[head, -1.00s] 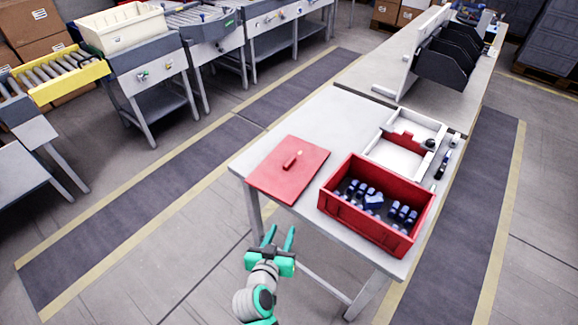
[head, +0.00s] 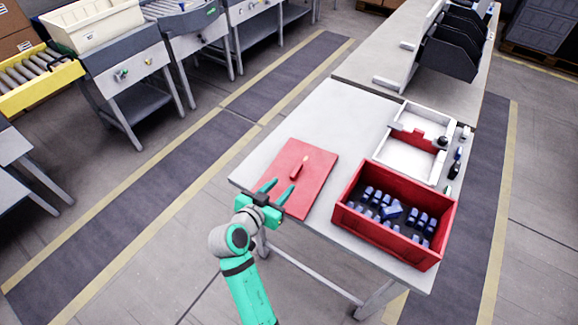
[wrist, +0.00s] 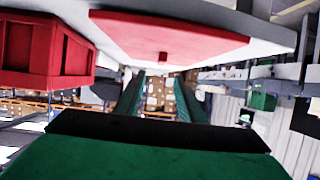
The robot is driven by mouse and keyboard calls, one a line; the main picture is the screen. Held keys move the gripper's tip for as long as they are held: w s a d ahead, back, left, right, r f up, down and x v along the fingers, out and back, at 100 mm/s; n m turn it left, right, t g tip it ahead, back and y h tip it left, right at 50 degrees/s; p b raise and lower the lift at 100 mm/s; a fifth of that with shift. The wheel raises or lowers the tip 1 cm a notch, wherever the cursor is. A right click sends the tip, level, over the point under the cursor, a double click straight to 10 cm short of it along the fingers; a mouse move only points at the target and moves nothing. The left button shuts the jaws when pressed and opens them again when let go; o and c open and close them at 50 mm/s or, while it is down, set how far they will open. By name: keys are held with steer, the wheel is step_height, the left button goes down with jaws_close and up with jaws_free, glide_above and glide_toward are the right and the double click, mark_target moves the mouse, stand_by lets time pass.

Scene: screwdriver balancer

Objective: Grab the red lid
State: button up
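The red lid (head: 312,176) is a flat red square with a raised handle (head: 299,168) in its middle. It lies on the near left part of the table. My green gripper (head: 276,190) is open and empty at the lid's near left edge in the head view. In the wrist view the two fingers (wrist: 160,95) are apart with nothing between them, and the lid (wrist: 190,40) shows beyond them at the top with its handle (wrist: 163,57). I cannot tell whether the fingers touch the lid.
A red crate (head: 345,220) with several blue and white items stands right of the lid. A white tray (head: 393,150) with a red part lies behind it. The tabletop (head: 335,110) behind the lid is clear. A black rack (head: 450,50) stands farther back.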

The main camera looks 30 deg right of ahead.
mark_target(296, 171)
steer(key=x, duration=0.6)
steer(key=shift+w, duration=0.25)
steer(key=x, duration=0.4)
steer(key=shift+w+d+f, duration=0.1)
steer(key=shift+w+d, duration=0.1)
steer(key=shift+d, duration=0.1)
steer(key=shift+c, duration=0.2)
jaws_close()
